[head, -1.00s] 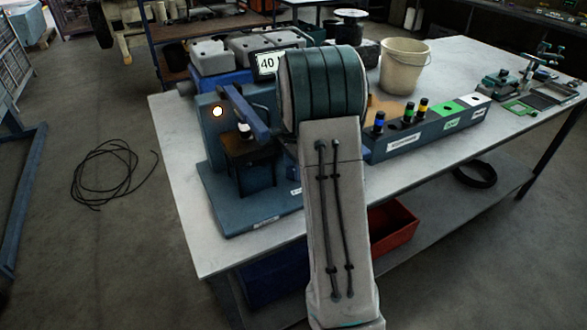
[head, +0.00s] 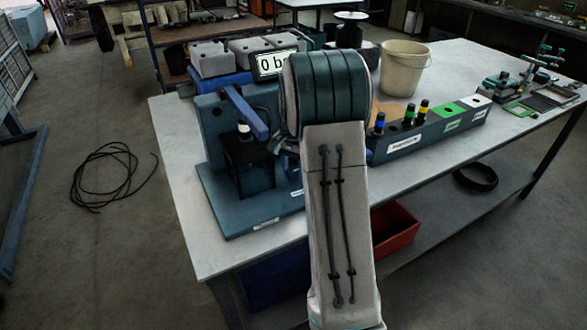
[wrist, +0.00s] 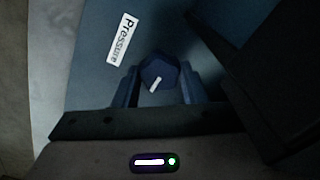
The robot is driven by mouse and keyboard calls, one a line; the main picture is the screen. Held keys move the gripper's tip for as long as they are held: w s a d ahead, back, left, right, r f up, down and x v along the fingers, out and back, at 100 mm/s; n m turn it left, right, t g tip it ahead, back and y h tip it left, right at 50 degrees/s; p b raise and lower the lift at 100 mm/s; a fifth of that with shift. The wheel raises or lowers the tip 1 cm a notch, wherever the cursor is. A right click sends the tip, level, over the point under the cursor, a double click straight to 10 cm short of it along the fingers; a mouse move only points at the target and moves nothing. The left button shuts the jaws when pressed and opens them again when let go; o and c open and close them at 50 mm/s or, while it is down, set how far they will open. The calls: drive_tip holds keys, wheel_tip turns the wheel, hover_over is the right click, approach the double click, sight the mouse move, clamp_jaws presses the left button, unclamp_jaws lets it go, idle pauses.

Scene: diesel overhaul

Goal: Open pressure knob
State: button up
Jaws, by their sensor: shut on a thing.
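The pressure knob (wrist: 157,70) is dark blue with a white pointer mark, and shows in the wrist view beside a label reading "Pressure" (wrist: 121,38). My gripper (wrist: 160,84) is shut on the knob, with one finger on each side of it. The white mark slants across the knob's face. In the head view the blue test stand (head: 228,220) stands on the near left of the table. Its display (head: 274,65) shows "0 b", and my arm covers the rest. My arm also hides the knob and gripper there.
A blue lever (head: 247,112) sticks out on the stand. To the right is a blue rack (head: 400,146) with several coloured-topped parts. A beige bucket (head: 403,70) stands behind it. The table (head: 420,175) is clear in front of the rack.

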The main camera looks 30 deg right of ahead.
drive_tip(key=shift+r, duration=0.1)
drive_tip(key=o, duration=1)
wheel_tip(320, 180, up, 14)
drive_tip(key=shift+f, duration=0.1)
idle(0.4)
